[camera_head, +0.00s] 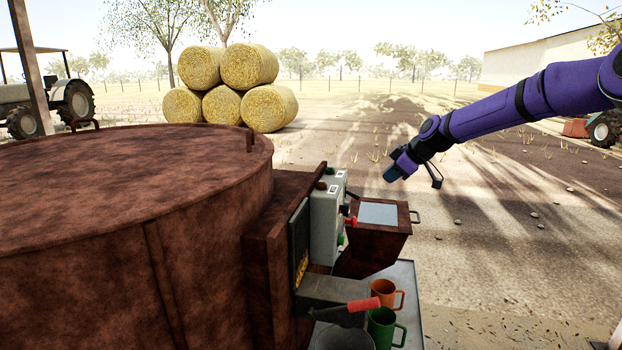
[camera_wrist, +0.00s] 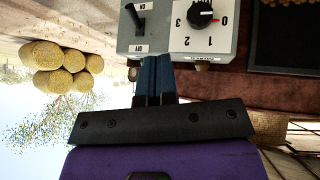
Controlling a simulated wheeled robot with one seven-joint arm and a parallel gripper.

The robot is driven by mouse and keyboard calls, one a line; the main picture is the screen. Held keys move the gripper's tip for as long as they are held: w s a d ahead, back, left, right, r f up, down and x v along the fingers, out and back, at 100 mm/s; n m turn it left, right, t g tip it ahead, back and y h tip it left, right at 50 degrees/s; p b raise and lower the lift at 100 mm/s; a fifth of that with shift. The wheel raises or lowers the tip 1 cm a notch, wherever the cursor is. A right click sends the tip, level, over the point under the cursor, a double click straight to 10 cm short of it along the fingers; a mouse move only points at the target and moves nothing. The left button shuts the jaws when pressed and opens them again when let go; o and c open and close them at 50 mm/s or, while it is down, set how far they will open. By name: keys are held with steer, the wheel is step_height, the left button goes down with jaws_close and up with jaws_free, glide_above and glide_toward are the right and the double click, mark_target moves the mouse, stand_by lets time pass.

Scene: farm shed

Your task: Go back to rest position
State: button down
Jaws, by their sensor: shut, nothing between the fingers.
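My purple arm reaches in from the right in the head view, with my gripper (camera_head: 391,174) held in the air above and behind a brown box with a pale top. In the wrist view my gripper (camera_wrist: 153,62) shows its two dark blue fingers side by side, shut and empty. Their tips appear in front of a grey control box (camera_wrist: 180,38) with an ON/OFF switch (camera_wrist: 137,18) and a black dial (camera_wrist: 200,13). The wrist picture is upside down. I cannot tell from it whether the fingers touch the control box.
A large rusty round tank (camera_head: 120,220) fills the left. The control box (camera_head: 328,215) is on its side, near the brown box (camera_head: 375,235). An orange mug (camera_head: 385,291) and a green mug (camera_head: 381,327) stand below, by a red-handled lever (camera_head: 362,305). Open ground lies right.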

steer(key=s+a+r+m+g+h, duration=0.1)
steer(key=s+r+m+h, duration=0.3)
steer(key=s, duration=1)
steer(key=s+a+r+m+h, duration=0.2)
steer(key=s+r, duration=0.4)
steer(key=s, duration=0.7)
steer(key=s+d+m, duration=0.2)
steer(key=s+m, duration=0.1)
steer(key=s, duration=0.9)
steer(key=s+d+m, duration=0.3)
steer(key=s+m, duration=0.1)
steer(key=s, duration=0.8)
steer(key=shift+s+f+t, duration=0.15)
steer(key=shift+s+t, duration=0.1)
steer(key=shift+t, duration=0.05)
